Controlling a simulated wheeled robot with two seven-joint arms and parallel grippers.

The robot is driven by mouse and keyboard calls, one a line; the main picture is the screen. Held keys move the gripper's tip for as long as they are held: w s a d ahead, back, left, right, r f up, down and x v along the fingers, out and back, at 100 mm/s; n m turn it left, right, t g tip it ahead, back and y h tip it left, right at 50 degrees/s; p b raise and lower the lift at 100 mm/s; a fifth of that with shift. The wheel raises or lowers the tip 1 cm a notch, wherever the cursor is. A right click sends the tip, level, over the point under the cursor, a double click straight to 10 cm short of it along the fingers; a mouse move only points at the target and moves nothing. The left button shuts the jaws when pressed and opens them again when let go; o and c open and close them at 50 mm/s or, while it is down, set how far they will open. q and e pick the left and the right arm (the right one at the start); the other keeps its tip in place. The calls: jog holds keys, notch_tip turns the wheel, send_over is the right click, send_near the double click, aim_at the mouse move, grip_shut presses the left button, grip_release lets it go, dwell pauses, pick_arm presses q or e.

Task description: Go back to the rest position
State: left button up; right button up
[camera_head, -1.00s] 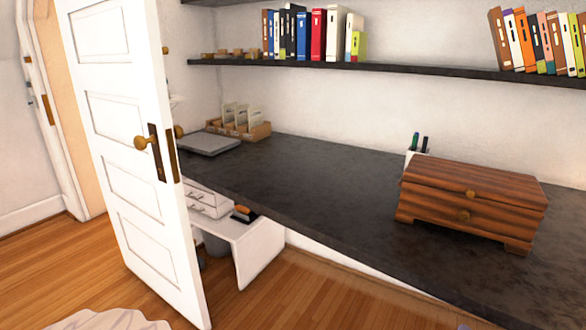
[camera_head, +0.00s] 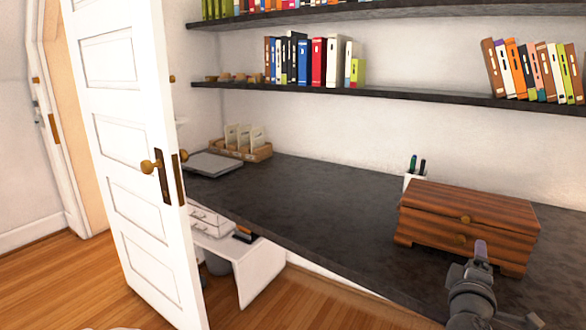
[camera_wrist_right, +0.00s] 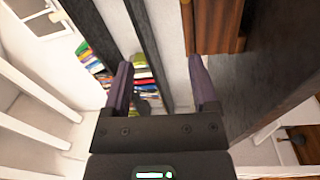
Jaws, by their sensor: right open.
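My right gripper (camera_head: 480,252) shows at the lower right of the head view, in front of the wooden chest on the dark desk. In the right wrist view, its two purple fingers (camera_wrist_right: 161,84) stand apart with nothing between them. My left gripper is in neither view. The brown wooden chest (camera_head: 450,216) has two small round knobs and stands shut on the desk. Part of its lower front is hidden behind my right gripper.
The dark desk (camera_head: 310,195) runs across the view. A pen cup (camera_head: 411,181) stands behind the chest. A grey laptop-like slab (camera_head: 213,164) lies at the desk's far left. An open white door (camera_head: 130,150) stands at the left. Bookshelves (camera_head: 400,94) hang above.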

jog(key=w+a+f+m+t+y, duration=0.2)
jog(key=w+a+m+y, duration=0.1)
jog(key=a+m+y, duration=0.45)
jog(key=s+a+f+g, duration=0.1)
jog(key=s+f+g, duration=0.2)
jog(key=s+f, duration=0.5)
jog(key=s+f+g+y, duration=0.1)
jog(key=s+f+g, duration=0.25)
jog(key=f, duration=0.85)
jog(key=s+a+f+g, duration=0.1)
jog(key=s+f+g, duration=0.1)
jog(key=s+f, duration=0.6)
jog(key=s+a+f+g, duration=0.1)
jog(key=s+f+g, duration=0.2)
jog(key=s+f, duration=0.6)
jog(key=s+f+g, duration=0.3)
jog(key=s+f, duration=0.3)
jog(key=s, duration=0.6)
jog(key=s+a+f+g, duration=0.1)
jog(key=s+g, duration=0.3)
jog(key=s, duration=1.3)
jog(key=shift+s+a+f+y, duration=0.15)
jog(key=shift+s+a+y, duration=0.2)
jog(key=shift+s+a, duration=0.05)
